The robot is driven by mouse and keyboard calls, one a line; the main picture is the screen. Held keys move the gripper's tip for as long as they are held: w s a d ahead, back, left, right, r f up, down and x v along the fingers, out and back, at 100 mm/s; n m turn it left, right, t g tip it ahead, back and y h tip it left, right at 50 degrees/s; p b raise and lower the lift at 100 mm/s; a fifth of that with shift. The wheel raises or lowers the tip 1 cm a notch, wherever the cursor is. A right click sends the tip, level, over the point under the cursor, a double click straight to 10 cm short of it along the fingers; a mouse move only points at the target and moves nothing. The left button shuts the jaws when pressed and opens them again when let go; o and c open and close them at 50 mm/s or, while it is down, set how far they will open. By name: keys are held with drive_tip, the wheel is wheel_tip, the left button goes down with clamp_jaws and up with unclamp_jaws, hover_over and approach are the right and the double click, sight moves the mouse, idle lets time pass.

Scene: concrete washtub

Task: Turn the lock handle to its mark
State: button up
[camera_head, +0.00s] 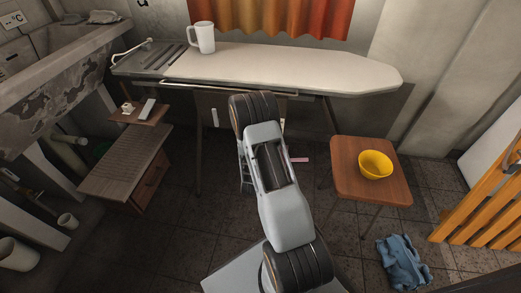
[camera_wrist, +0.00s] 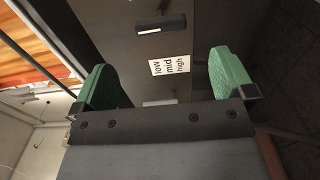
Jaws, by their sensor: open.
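In the wrist view, a dark panel (camera_wrist: 130,35) fills the middle. A short black bar with a white strip (camera_wrist: 162,29) is on it, perhaps the lock handle; I cannot tell for sure. Below the bar is a white label (camera_wrist: 169,65) reading low, mid, high. My gripper (camera_wrist: 166,62) has green fingers spread wide, one on each side of the label, with nothing between them. A pale strip (camera_wrist: 160,103) shows just above the gripper body, partly hidden. In the head view my arm hides the gripper and much of the panel (camera_head: 212,105) under the ironing board.
The ironing board (camera_head: 300,68) carries a white mug (camera_head: 202,38) and stands above the panel. A wooden stool (camera_head: 345,185) with a yellow bowl (camera_head: 375,163) is at right. A small wooden cabinet (camera_head: 125,165) is at left.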

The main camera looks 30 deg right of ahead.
drive_tip(key=shift+v, duration=1.1)
